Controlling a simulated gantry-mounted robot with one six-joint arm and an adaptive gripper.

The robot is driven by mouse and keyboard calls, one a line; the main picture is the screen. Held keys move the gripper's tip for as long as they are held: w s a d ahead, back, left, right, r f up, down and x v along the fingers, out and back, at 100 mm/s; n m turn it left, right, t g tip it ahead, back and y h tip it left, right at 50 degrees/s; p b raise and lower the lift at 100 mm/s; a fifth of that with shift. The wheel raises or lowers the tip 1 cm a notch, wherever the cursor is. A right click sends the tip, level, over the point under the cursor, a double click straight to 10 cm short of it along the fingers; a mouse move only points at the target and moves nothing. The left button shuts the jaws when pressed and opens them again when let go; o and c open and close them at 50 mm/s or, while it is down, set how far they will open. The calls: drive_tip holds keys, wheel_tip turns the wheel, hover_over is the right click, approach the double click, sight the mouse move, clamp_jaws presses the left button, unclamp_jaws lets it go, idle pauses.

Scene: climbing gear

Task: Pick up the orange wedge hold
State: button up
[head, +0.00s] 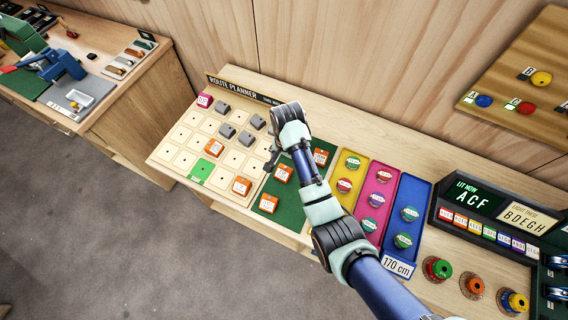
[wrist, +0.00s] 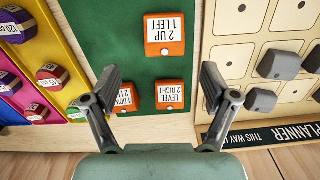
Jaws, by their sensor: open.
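Several orange blocks with white labels are in view; I cannot tell which is the wedge hold. Two more orange blocks (head: 213,147) (head: 241,186) sit on the planner board. My gripper (wrist: 160,82) is open and empty above the mat's wall end, with the "LEVEL 2 RIGHT" block between its fingers in view.
The route planner board (head: 178,134) holds several grey wedges (head: 227,131) left of the mat. Yellow, pink and blue trays (head: 412,192) with round pieces lie to the right. A dark display (head: 480,200) stands further right. The wooden wall closes the back.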

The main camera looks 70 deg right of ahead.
sight(286, 167)
wheel_tip(286, 167, down, 2)
drive_tip(key=shift+f, duration=0.1)
drive_tip(key=f, duration=0.1)
drive_tip(key=f+b, duration=0.1)
drive_tip(key=f, duration=0.2)
drive_tip(key=shift+w+d+f+b, duration=0.15)
drive_tip(key=shift+w+d+b, duration=0.1)
drive_tip(key=shift+d+b, duration=0.15)
drive_tip(key=shift+f, duration=0.45)
drive_tip(key=c, duration=1.3)
drive_tip(key=shift+o, duration=0.2)
wheel_tip(286, 167, up, 20)
drive_tip(key=p, duration=0.9)
